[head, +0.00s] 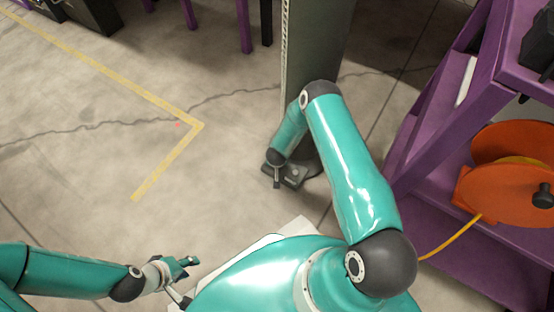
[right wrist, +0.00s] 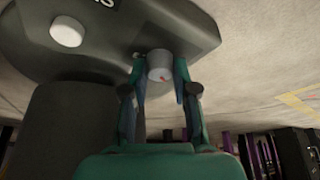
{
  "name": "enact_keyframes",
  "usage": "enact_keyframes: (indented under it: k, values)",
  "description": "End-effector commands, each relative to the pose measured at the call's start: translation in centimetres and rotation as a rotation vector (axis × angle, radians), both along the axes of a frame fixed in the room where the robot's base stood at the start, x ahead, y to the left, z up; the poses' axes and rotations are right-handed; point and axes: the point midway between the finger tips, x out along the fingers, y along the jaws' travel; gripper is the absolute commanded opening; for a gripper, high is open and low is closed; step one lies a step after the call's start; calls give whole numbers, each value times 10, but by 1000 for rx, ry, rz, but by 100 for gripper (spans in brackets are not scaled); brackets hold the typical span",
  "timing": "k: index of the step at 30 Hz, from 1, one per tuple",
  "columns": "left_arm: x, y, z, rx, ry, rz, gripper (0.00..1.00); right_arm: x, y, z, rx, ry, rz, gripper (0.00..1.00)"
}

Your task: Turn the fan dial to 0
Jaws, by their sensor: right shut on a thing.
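In the head view my right arm reaches down to the dark housing (head: 296,174) at the foot of a dark column; the dial itself is too small to make out there. My left gripper (head: 182,264) is low at the left, away from the housing, with its finger gap unclear.
A second white round knob (right wrist: 67,31) sits on the same housing. A dark column (head: 318,50) rises beside my right arm. A purple rack (head: 425,125) with an orange reel (head: 490,185) stands at the right. The floor at the left, with a yellow line (head: 120,77), is clear.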

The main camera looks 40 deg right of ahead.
Motion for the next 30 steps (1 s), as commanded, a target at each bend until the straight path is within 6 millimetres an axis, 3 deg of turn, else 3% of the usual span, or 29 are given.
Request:
enact_keyframes:
  k: [6,15,16,20,30]
  values:
    - [0,0,-3,0,0,0,40,0,-1,0,2,-2,174,0]
    - [0,0,-3,0,0,0,40,1,0,0,1,-2,199,0]
    - [0,0,-3,0,0,0,40,1,0,0,1,-2,199,29]
    - [0,0,-3,0,0,0,40,0,0,0,1,-2,197,51]
    - [0,0,-2,0,0,0,40,-1,0,1,1,0,194,51]
